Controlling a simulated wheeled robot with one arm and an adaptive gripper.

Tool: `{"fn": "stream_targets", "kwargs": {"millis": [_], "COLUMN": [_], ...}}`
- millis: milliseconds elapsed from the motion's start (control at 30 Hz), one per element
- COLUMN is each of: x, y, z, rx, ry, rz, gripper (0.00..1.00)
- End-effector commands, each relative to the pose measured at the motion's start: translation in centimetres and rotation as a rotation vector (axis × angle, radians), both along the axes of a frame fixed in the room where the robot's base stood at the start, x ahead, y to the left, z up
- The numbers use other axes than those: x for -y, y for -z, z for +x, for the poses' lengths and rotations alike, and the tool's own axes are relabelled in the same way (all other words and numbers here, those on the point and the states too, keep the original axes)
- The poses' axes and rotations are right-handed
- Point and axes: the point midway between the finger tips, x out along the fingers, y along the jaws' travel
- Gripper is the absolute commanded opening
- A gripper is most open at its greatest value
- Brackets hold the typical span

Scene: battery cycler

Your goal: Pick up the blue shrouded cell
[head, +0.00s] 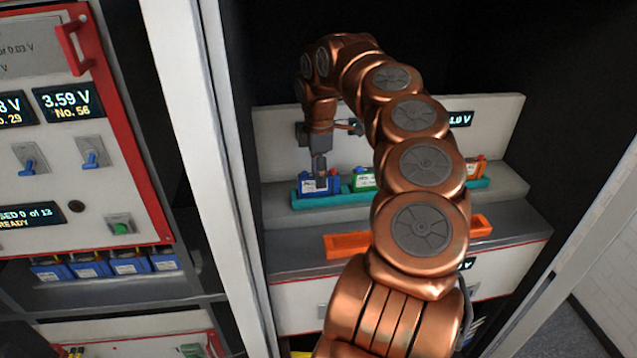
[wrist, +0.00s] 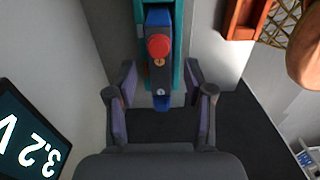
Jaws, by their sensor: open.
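The blue shrouded cell (head: 314,187) stands at the left end of a teal tray (head: 335,198) in the bay on the right. In the wrist view the cell (wrist: 158,18) has blue ends, a dark grey top and a round red cap. My gripper (head: 320,174) points down over the cell in the head view and partly hides it. In the wrist view my gripper (wrist: 160,80) is open, with one finger on each side of the cell's near part and gaps between. The cell is not gripped.
A green cell (head: 364,180) stands right of the blue one in the tray, and an orange cell (head: 477,167) farther right. An empty-looking orange tray (head: 345,245) lies on the ledge in front. A white post (head: 190,110) bounds the bay's left side.

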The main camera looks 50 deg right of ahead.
Motion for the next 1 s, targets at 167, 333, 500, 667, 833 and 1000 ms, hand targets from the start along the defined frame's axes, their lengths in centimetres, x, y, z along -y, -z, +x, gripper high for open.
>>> {"fn": "stream_targets", "kwargs": {"millis": [167,333,500,667,833,1000], "x": [-0.1,-0.1,0.0,0.0,0.0,0.0], "y": [1.5,2.0,2.0,2.0,2.0,2.0], "z": [0.1,0.1,0.1,0.0,0.0,0.0], "rx": [0.001,0.002,0.002,0.001,0.001,0.001], "ry": [-0.004,-0.003,-0.002,-0.002,-0.002,-0.002], "rz": [0.002,0.000,0.000,0.000,0.000,0.000], "gripper": [0.52,0.52,0.52,0.35,0.18,0.00]}}
